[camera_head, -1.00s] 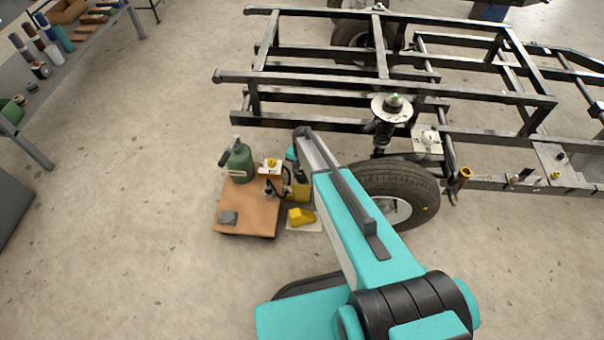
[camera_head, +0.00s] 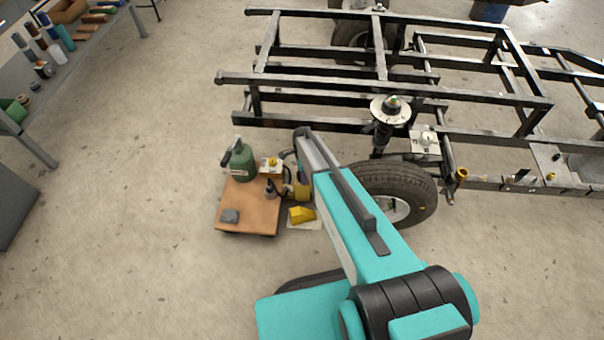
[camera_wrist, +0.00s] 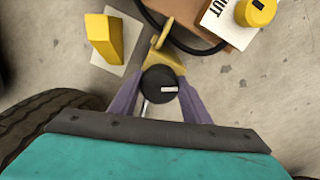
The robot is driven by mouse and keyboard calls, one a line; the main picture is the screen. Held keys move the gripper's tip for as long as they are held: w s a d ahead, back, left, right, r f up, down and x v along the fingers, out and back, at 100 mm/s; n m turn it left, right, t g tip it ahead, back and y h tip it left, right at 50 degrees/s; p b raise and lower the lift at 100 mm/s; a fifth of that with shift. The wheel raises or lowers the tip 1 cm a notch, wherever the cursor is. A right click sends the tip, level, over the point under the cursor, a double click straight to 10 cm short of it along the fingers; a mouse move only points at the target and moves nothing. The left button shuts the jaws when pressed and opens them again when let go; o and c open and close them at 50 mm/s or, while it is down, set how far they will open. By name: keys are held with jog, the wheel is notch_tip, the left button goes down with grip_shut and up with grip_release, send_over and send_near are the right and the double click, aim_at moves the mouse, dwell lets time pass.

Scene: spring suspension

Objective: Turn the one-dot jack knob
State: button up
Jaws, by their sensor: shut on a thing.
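In the wrist view a round black knob (camera_wrist: 160,84) with a white bar mark sits between the purple fingers of my gripper (camera_wrist: 159,96). The gripper is shut on it. A yellow jack part (camera_wrist: 163,47) shows just beyond the knob. I see no dot on the knob, so I cannot tell its dot count. In the head view the yellow jack (camera_head: 302,191) stands between the cart and the tire, partly hidden by my arm. My fingertips and the knob are hidden there.
A yellow wedge (camera_head: 301,215) lies beside the jack. A wooden cart (camera_head: 249,212) carries a green bottle (camera_head: 242,161) and a box with a yellow knob (camera_wrist: 256,11). A tire (camera_head: 405,185) and black frame (camera_head: 380,90) stand to the right. A dark hose runs close by.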

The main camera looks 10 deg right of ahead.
jog(key=m, duration=0.3)
jog(key=shift+w+m+p, duration=0.1)
jog(key=shift+m+p, duration=0.2)
jog(key=shift+w+m, duration=0.1)
jog(key=shift+m, duration=1.9)
jog(key=o, duration=1)
jog(key=shift+o, duration=0.2)
jog(key=shift+r, duration=0.15)
notch_tip(320, 180, up, 14)
jog(key=p, duration=0.1)
jog(key=shift+f+p, duration=0.2)
jog(key=shift+p, duration=0.2)
